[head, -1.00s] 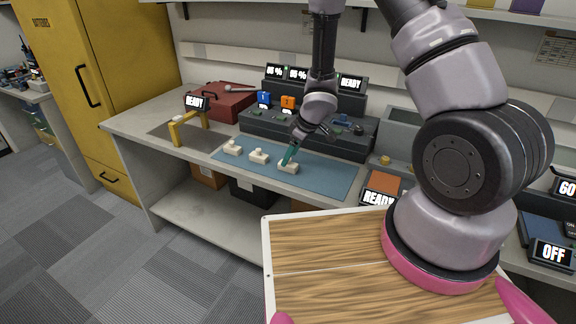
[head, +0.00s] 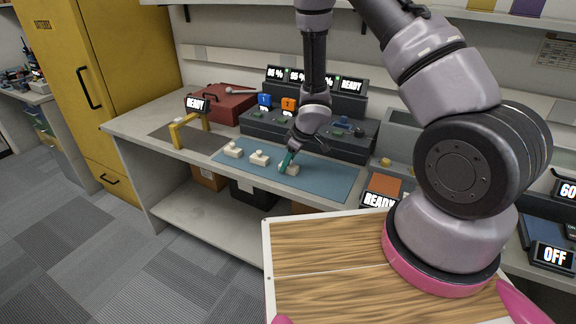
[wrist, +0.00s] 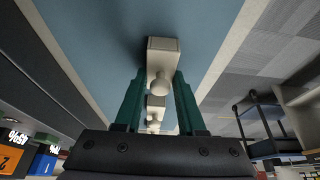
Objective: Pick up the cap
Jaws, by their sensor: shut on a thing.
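Several cream pieces, each a block with a small round cap on top, stand in a row on the blue mat (head: 325,180). My gripper (head: 285,164), with green fingers, is at the rightmost piece (head: 292,170). In the wrist view, the fingers (wrist: 160,84) lie on both sides of that piece's round cap (wrist: 160,87), with its block (wrist: 163,57) beyond. The gripper is shut on the cap. The cap still appears at its block; I cannot tell whether it is lifted at all. In the head view the fingers mostly hide it.
The other two pieces (head: 260,158) (head: 232,150) stand close to the left on the mat. A dark grey console (head: 350,146) runs behind it. A yellow frame (head: 177,134) stands further left, with a red case (head: 222,106) behind. An orange box (head: 384,186) is at the right.

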